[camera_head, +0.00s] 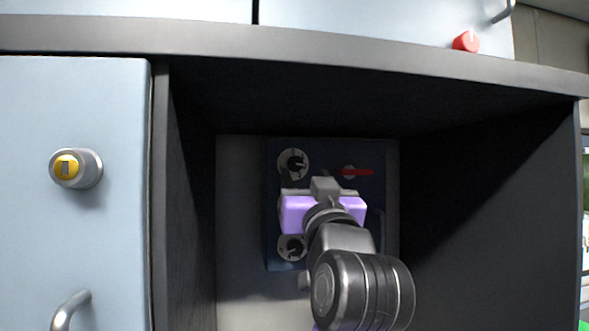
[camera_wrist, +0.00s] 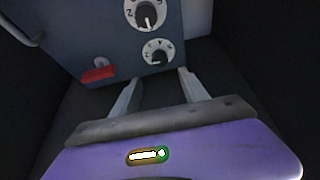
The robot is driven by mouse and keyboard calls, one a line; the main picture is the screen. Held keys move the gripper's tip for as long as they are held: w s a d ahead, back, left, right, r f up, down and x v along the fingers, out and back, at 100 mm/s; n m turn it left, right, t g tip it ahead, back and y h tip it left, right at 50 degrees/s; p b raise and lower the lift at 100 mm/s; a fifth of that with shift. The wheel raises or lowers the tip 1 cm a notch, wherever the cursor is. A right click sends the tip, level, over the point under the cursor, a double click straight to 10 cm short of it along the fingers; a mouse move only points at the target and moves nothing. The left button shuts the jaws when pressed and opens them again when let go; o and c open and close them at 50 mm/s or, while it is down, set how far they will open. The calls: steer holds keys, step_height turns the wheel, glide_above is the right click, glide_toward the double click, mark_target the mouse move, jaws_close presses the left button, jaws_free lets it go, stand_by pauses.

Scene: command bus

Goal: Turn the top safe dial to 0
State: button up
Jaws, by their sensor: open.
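The safe's blue front (camera_head: 270,225) stands at the back of a dark cubby. Its top dial (camera_head: 293,164), a pale disc with a dark knob, is above and left of my gripper (camera_head: 318,191) in the head view. The wrist view is turned over: the top dial (camera_wrist: 158,52) lies just beyond my open, empty fingers (camera_wrist: 158,79), apparently apart from them. A second dial (camera_wrist: 145,14) shows above it there. The head view shows a lower dial (camera_head: 291,247), partly covered by my gripper. The pointer's exact number on the top dial is too small to read.
A red handle (camera_head: 356,172) sits right of the top dial; it is also in the wrist view (camera_wrist: 98,73). The dark right wall (camera_head: 490,190) and left wall of the cubby bound my arm. A yellow-faced lock (camera_head: 68,167) is on the left cabinet door.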

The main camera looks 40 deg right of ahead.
mark_target(296, 165)
steer(key=x, duration=0.2)
steer(key=p+x, duration=0.1)
steer(key=x, duration=0.4)
steer(key=shift+w+d+f, duration=0.2)
steer(key=shift+w, duration=0.25)
steer(key=shift+p, duration=0.3)
jaws_close()
